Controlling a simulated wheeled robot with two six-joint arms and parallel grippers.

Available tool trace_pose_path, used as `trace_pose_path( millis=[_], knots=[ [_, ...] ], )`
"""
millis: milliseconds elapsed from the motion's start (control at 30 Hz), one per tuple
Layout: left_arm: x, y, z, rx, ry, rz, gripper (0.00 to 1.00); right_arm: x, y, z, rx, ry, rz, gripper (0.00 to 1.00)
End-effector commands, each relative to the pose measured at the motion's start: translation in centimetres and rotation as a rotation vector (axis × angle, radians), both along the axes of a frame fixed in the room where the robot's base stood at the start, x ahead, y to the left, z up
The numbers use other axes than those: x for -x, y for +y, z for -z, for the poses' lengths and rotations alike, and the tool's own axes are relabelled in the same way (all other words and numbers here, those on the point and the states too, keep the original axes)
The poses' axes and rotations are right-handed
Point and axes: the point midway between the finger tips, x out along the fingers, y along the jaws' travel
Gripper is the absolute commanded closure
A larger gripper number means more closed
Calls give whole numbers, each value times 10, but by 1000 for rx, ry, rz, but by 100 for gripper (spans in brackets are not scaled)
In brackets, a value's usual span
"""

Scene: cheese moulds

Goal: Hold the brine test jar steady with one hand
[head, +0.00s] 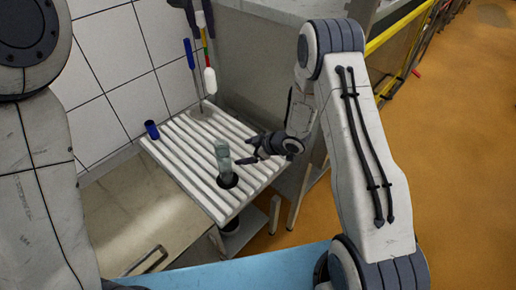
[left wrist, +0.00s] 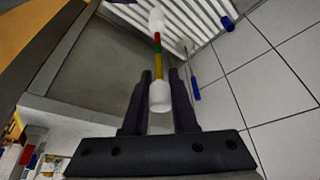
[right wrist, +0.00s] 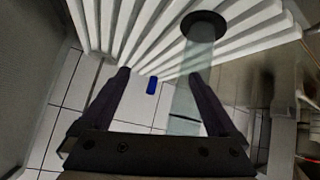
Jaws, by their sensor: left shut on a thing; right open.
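The brine test jar (head: 222,155) is a clear, greenish upright cylinder on a round black base (head: 228,181) on the slatted table. My right gripper (head: 246,150) is open beside the jar, at its right. In the right wrist view the jar (right wrist: 190,92) shows close to the right finger and partly behind it; I cannot tell whether they touch. My left gripper (head: 198,10) is shut on the white upper end of a hydrometer (head: 209,78) with red, yellow and green bands. The hydrometer (left wrist: 157,50) hangs down, clear of the jar, further back.
The white slatted table (head: 185,155) carries a small blue cup (head: 152,130) at its left edge. A thin rod with a blue handle (head: 189,52) stands at the back. A tiled wall (head: 110,60) closes the left, and a grey basin (head: 260,45) stands behind.

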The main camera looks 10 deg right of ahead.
Motion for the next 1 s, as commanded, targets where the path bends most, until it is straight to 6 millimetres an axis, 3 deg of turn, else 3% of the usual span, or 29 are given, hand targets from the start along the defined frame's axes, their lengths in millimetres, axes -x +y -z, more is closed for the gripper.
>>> trace_pose_path(
  millis=[33,233,400,600,767,1000],
  knots=[
    [0,0,0,0,0,0,100,3,-3,16,-62,-12,-18,5],
    [0,0,0,0,-1,0,100,23,-8,45,-345,-111,-80,5],
    [0,0,0,0,-1,0,100,49,-15,52,-562,-188,-92,5],
    [0,0,0,0,-1,0,100,68,-23,51,-705,-247,-85,5],
    [0,0,0,0,-1,0,100,68,-18,49,-733,-258,-87,5],
    [0,0,0,0,0,0,100,48,17,49,-731,-257,-92,5]
  ],
)
